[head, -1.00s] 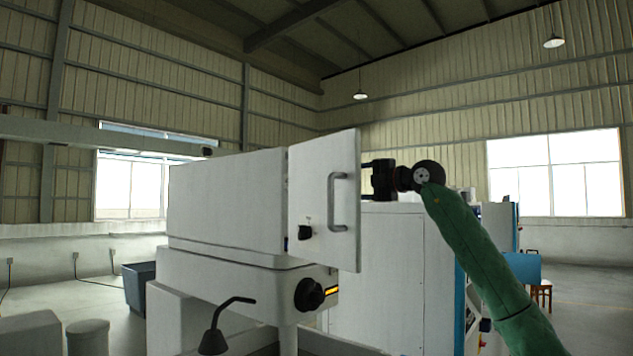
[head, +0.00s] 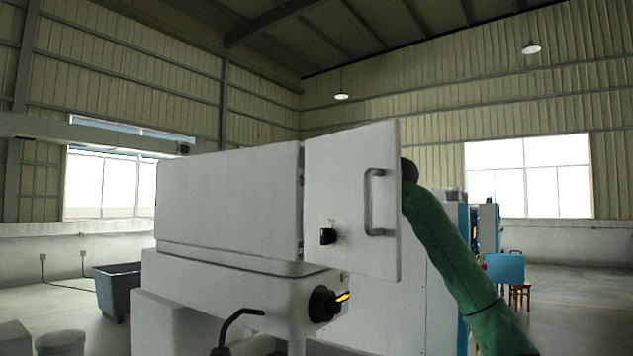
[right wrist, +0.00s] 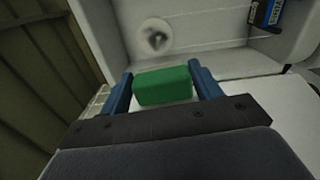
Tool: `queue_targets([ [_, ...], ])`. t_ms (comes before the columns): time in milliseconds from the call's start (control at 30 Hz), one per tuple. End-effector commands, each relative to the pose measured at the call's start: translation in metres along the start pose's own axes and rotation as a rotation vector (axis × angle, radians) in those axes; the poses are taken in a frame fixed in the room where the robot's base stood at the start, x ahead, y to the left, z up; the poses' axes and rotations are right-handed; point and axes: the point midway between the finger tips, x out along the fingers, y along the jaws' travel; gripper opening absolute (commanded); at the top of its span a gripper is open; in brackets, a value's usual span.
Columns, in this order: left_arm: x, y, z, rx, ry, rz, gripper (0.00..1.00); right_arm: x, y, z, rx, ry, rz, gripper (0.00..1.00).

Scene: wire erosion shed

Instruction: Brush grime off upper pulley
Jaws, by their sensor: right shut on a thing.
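In the head view the white machine's upper cabinet (head: 230,203) has its door (head: 350,235) swung open toward me. My right arm's green sleeve runs up behind the door, which hides my right gripper there. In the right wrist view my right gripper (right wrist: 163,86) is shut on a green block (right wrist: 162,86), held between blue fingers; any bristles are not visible. Beyond it, a pale round disc with a dark centre, seemingly the upper pulley (right wrist: 155,36), sits on a light panel. It appears apart from the block. My left gripper is in neither view.
The open door's edge and handle (head: 376,203) stand close beside my right arm. A black knob (head: 324,304) juts from the machine's lower front. In the right wrist view a blue and black part (right wrist: 264,12) is at the upper right. A dark bin (head: 118,287) stands at left.

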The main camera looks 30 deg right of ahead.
Motion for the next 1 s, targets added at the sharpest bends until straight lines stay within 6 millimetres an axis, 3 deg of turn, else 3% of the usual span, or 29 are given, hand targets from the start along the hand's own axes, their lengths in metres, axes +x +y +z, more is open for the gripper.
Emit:
queue_targets([
  [267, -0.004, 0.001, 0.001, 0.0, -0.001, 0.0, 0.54, 0.005, 0.002, 0.001, 0.0, 0.0, 0.001, 0.4],
  [800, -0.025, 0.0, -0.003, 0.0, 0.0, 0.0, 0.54, 0.051, 0.003, 0.001, 0.001, 0.0, 0.001, 0.4],
  [1000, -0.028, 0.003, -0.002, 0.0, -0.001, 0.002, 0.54, 0.059, 0.001, 0.0, 0.0, -0.001, 0.0, 0.4],
])
